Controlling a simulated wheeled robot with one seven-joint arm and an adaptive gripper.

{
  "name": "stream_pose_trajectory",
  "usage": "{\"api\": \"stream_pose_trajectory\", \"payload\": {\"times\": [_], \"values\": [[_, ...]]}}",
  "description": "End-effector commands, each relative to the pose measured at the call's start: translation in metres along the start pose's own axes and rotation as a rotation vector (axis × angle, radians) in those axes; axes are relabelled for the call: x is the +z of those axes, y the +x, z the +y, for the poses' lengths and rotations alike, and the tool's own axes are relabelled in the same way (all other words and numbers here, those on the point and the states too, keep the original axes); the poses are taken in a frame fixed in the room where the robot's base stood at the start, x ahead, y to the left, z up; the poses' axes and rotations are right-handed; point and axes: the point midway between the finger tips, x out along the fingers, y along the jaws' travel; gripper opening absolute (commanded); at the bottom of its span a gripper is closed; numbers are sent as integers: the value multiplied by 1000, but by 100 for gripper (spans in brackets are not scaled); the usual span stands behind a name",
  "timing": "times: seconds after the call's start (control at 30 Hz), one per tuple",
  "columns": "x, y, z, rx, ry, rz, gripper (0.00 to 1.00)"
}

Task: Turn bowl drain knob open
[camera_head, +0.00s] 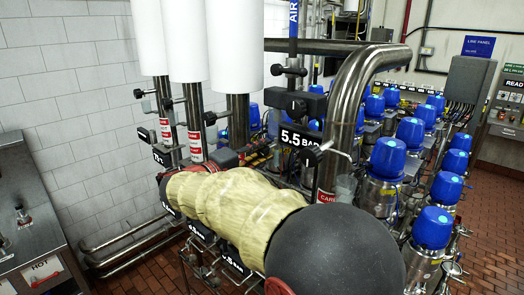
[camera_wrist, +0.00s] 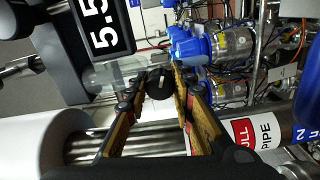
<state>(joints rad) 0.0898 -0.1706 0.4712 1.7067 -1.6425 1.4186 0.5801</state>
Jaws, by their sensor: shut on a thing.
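My gripper (camera_wrist: 158,88) is shut on a small dark round knob (camera_wrist: 160,83) in the wrist view, with one gold-and-black finger on each side of it. The knob sits at the end of a clear, glass-like bowl (camera_wrist: 118,76). Its turn position cannot be read. A black sign reading 5.5 (camera_wrist: 97,24) is beside the bowl; in the head view the 5.5 BAR sign (camera_head: 300,138) is near the middle. In the head view my arm crosses the lower middle, and the fingers on the knob are not clear there.
A thick steel pipe (camera_head: 345,105) bends down right of the sign. White cylinders (camera_head: 235,50) stand at the left. Blue-capped valves (camera_head: 388,157) fill the right. In the wrist view, a labelled pipe (camera_wrist: 205,137) runs close behind the fingers.

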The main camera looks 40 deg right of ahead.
Motion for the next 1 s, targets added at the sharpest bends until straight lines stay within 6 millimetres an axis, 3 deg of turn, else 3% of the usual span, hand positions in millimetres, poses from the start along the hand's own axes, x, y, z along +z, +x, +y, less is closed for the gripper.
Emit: {"api": "stream_pose_trajectory", "payload": {"times": [0.4, 1.0], "values": [[0, 0, 0, -1, -288, 0, 0], [0, 0, -2, -1, -380, 1, 0]]}}
